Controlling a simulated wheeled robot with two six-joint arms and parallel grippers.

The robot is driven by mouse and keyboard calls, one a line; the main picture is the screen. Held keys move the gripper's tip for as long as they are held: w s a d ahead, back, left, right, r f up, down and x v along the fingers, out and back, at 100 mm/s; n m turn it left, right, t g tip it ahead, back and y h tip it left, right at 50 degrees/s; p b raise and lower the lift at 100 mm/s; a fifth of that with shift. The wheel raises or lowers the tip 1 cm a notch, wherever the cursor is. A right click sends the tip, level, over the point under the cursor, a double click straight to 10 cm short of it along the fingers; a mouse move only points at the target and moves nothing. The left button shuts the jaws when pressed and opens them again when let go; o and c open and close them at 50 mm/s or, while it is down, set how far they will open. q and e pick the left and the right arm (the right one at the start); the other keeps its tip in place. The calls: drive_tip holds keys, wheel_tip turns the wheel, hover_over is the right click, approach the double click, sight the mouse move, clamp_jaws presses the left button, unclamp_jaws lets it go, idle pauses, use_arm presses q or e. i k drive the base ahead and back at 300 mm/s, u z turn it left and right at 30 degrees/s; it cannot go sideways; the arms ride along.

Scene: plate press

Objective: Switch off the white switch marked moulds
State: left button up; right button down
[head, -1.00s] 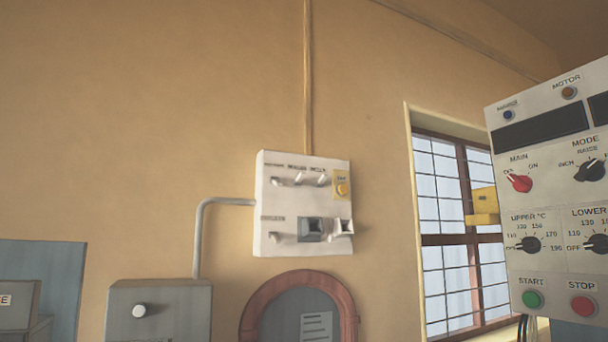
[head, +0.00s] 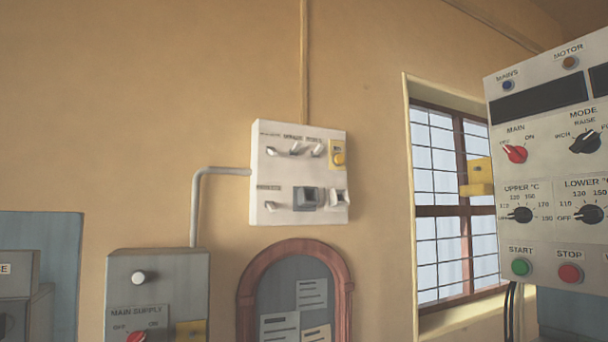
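A white switch panel (head: 260,190) hangs on the wall near the middle of the head view. Its top row holds several small levers under dark labels. The labels are too small and blurred to read surely; the middle one may read moulds, above a white lever (head: 296,149). A lever to its left (head: 271,151) and one to its right (head: 317,150) sit in the same row. Whether each is on or off cannot be told. Neither of my grippers is in view.
A grey control box with knobs and buttons (head: 545,243) stands close at the right. A grey main supply box (head: 158,270) is at lower left. A wooden-framed arched notice board (head: 246,290) is below the panel. A barred window (head: 438,180) is behind.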

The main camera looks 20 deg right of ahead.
sight(294, 151)
drive_tip(key=k, duration=0.65)
drive_tip(key=z, duration=0.55)
drive_tip(key=i, duration=1.05)
drive_tip(key=u, duration=0.35)
